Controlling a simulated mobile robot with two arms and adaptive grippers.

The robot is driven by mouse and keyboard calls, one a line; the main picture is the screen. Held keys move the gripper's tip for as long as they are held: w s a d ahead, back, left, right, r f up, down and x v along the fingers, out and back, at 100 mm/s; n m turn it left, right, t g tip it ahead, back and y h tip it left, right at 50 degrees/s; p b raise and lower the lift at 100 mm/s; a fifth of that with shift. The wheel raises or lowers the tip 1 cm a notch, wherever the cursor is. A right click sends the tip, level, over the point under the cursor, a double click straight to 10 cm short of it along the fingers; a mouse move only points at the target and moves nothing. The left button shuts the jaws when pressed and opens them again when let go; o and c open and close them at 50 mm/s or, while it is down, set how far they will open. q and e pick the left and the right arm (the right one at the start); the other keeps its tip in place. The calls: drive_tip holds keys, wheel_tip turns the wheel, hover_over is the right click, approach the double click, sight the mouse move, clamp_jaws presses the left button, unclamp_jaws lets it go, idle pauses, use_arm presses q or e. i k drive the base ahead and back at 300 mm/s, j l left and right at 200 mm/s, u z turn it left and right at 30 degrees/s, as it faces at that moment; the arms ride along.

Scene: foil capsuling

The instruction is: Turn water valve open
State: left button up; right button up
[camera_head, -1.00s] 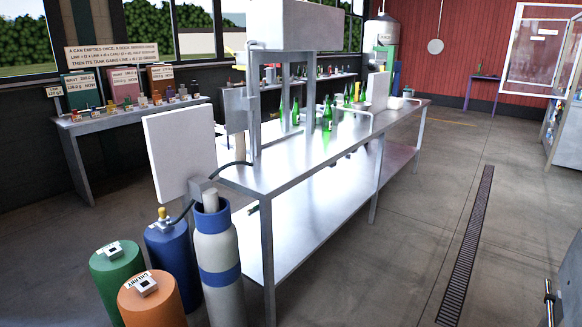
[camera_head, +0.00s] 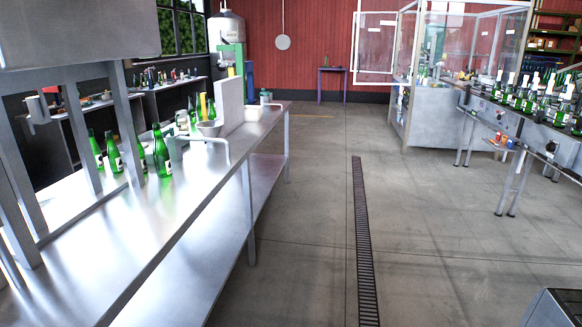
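I cannot make out a water valve in the head view. A tall tank with a pale domed top (camera_head: 226,30) and a green part (camera_head: 231,58) stands at the back left by the red wall; any valve on it is too small to tell. Neither of my grippers is in view.
A floor drain (camera_head: 362,235) crosses the open concrete aisle. A bottle conveyor (camera_head: 525,125) and glazed enclosure (camera_head: 440,110) stand right. A purple table (camera_head: 333,72) is at the back.

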sight(171, 131)
drive_tip(key=i+l+u, duration=0.1)
drive_tip(key=i+u, duration=0.2)
drive_tip(key=i, duration=0.2)
drive_tip(key=i+l+u, duration=0.25)
drive_tip(key=i, duration=0.25)
drive_tip(key=i+l+u, duration=0.3)
drive_tip(key=i, duration=0.15)
